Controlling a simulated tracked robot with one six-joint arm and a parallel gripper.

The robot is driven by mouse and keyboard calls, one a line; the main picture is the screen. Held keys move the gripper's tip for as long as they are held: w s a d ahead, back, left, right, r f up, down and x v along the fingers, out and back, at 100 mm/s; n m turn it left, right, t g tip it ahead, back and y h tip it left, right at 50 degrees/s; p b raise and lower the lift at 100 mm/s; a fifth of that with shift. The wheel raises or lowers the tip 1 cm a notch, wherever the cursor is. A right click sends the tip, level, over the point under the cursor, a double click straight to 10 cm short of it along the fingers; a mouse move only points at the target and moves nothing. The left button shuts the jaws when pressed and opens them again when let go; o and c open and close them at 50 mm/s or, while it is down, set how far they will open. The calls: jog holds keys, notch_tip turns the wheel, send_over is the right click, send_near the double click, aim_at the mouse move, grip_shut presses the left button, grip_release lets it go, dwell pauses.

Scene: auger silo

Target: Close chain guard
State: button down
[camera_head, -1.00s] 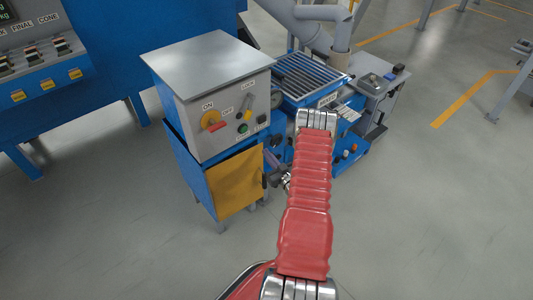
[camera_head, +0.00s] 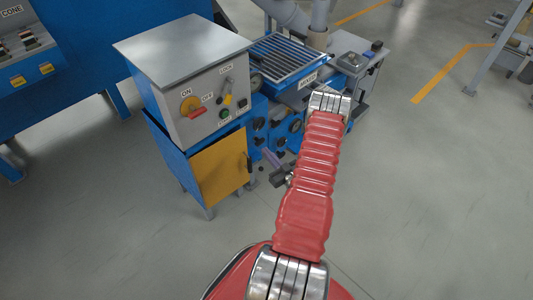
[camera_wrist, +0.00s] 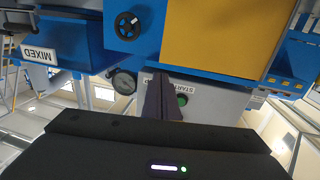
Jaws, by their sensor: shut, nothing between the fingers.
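The yellow panel that I take to be the chain guard (camera_head: 220,172) is on the front of a blue stand, below the grey control box. A small dark handle shows at its right edge. I cannot tell whether it is flush or slightly ajar. My gripper (camera_head: 268,156) is shut and empty, just right of the panel and apart from it in the picture. In the wrist view, where the machine appears upside down, the dark shut fingers (camera_wrist: 162,98) overlap the control box face near the green start button. The yellow panel (camera_wrist: 215,38) fills the upper right there.
The grey control box (camera_head: 195,85) carries a yellow-and-red switch. A blue slatted machine (camera_head: 290,60) and a grey side table (camera_head: 360,65) stand right of it. A blue handwheel machine body shows behind my arm. The floor in front is clear.

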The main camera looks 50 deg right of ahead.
aim_at(241, 134)
jog(key=shift+w+a+f+n+y, duration=0.1)
jog(key=shift+a+f+n+y, duration=0.2)
jog(key=shift+f, duration=0.2)
jog(key=shift+a+f+n+y, duration=0.2)
jog(key=shift+f+y, duration=0.2)
jog(key=shift+f, duration=0.1)
jog(key=shift+w, duration=0.1)
jog(key=x, duration=1.3)
jog(key=shift+w+r, duration=0.2)
jog(key=shift+w, duration=0.2)
jog(key=shift+x, duration=1.15)
jog(key=shift+w+d+r, duration=0.15)
jog(key=shift+w, duration=0.1)
